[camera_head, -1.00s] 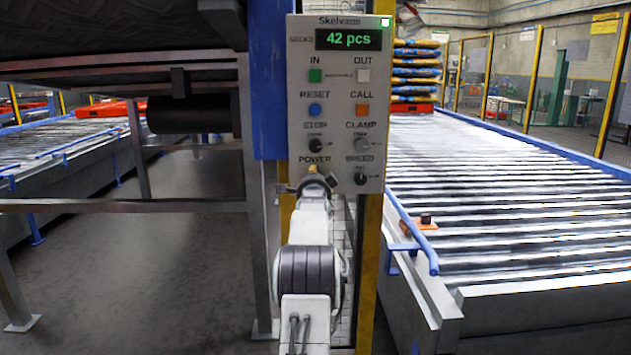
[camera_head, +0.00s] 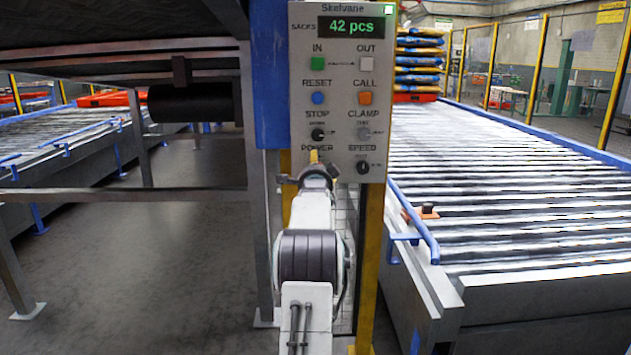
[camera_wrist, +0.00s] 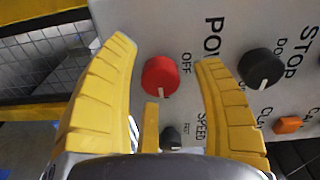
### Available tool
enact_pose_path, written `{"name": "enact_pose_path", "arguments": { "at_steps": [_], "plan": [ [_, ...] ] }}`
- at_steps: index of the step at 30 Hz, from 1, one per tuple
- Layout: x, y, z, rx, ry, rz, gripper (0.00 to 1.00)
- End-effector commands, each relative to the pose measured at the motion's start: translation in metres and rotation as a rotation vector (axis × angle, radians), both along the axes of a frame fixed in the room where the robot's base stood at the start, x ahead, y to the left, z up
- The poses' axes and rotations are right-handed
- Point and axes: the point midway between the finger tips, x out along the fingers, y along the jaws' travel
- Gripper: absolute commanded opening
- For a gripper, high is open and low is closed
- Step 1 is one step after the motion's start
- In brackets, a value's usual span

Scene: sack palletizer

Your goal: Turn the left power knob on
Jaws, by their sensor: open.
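The power knob (camera_wrist: 160,76) is red and round with a pale mark, and it sits at the lower left of the grey control panel (camera_head: 302,130). In the wrist view it lies between the two yellow fingers of my gripper (camera_wrist: 166,54), with a gap on each side. The word OFF is printed beside it. My gripper is open and faces the panel; how deep the fingers reach around the knob I cannot tell. In the head view my gripper (camera_head: 314,168) hides the knob below the POWER label.
The black stop knob (camera_wrist: 262,68) is just right of the fingers in the wrist view. The speed knob (camera_head: 362,167) is close by on the panel. A roller conveyor (camera_head: 490,190) runs to the right, and a grey frame post (camera_head: 262,230) stands left.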

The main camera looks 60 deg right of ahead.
Motion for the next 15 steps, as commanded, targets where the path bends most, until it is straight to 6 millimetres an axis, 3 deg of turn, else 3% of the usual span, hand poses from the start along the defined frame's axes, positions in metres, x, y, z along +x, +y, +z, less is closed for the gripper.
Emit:
{"name": "enact_pose_path", "arguments": {
  "at_steps": [15],
  "plan": [
    [-0.029, 0.053, 0.003, 0.000, 0.000, 0.001, 0.61]
  ]
}}
